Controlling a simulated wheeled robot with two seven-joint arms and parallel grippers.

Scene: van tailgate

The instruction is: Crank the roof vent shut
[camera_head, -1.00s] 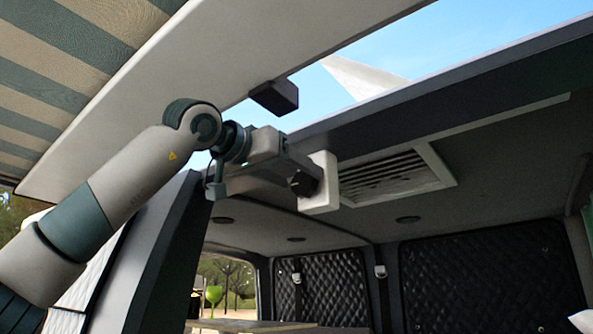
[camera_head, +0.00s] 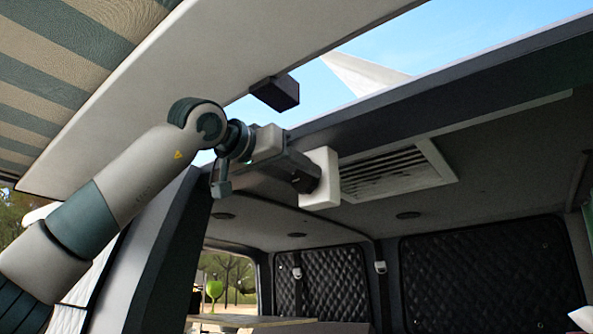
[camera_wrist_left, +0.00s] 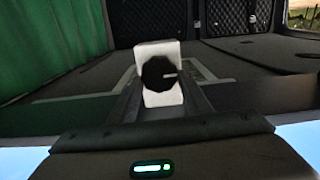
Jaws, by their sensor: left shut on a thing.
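The roof vent (camera_head: 395,175) is a slatted panel in a pale frame, set in the van's ceiling right of my left gripper. Beside it hangs a white block (camera_head: 326,162) with a round black knob, which shows best in the left wrist view (camera_wrist_left: 158,73). The knob has a light line on its face. My left gripper (camera_head: 308,180) is at the block, shut on the black knob; its fingers hide most of the knob in the head view. A pale slanted panel (camera_head: 365,72) stands up against the sky above the roof edge. My right gripper is not in view.
The raised tailgate (camera_head: 215,75) slopes above my left arm, with a dark latch block (camera_head: 276,93) near its edge. The dark roof edge (camera_head: 440,95) runs close above the gripper. A green curtain (camera_wrist_left: 50,45) hangs inside. The space below the ceiling is open.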

